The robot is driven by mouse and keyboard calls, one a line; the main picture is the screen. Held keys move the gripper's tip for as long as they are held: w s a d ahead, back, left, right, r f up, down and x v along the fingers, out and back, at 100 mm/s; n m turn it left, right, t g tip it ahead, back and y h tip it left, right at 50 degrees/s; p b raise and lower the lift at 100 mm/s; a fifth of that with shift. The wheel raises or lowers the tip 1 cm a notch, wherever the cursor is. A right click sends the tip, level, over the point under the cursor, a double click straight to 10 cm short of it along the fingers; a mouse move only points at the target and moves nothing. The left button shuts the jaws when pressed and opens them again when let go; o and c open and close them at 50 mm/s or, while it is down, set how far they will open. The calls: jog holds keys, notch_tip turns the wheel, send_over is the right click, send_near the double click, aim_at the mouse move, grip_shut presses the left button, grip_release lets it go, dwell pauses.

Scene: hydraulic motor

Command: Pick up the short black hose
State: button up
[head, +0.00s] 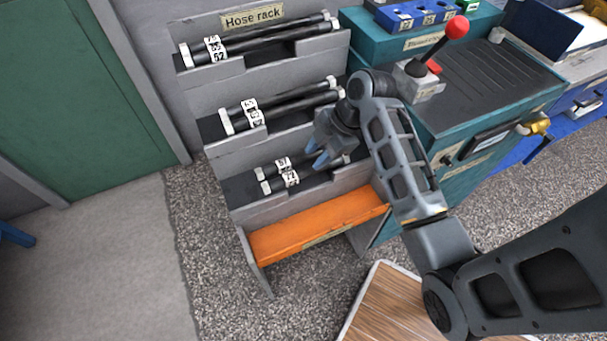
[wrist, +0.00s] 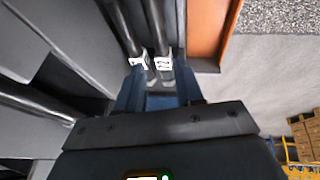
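Two short black hoses (head: 307,174) with white numbered tags lie side by side on the lowest shelf of the grey hose rack (head: 222,192). My gripper (head: 316,153) is at that shelf, with its blue fingers pointing down and left, close to the hoses. In the wrist view, the fingers of my gripper (wrist: 157,68) are apart. I cannot tell whether a finger touches a hose. My gripper and arm hide the right part of the shelf.
Longer black hoses lie on the middle shelf (head: 290,102) and the top shelf (head: 270,40). An orange bottom board (head: 320,226) spans the rack's base. A teal workbench (head: 500,85) with a red-knobbed lever stands close on the right.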

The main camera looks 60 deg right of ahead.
aim_at(306, 171)
jog(key=x, duration=0.7)
jog(key=shift+s+d+f, duration=0.1)
jog(key=shift+s+f, duration=0.1)
jog(key=shift+f, duration=0.2)
jog(key=shift+c, duration=0.2)
grip_shut()
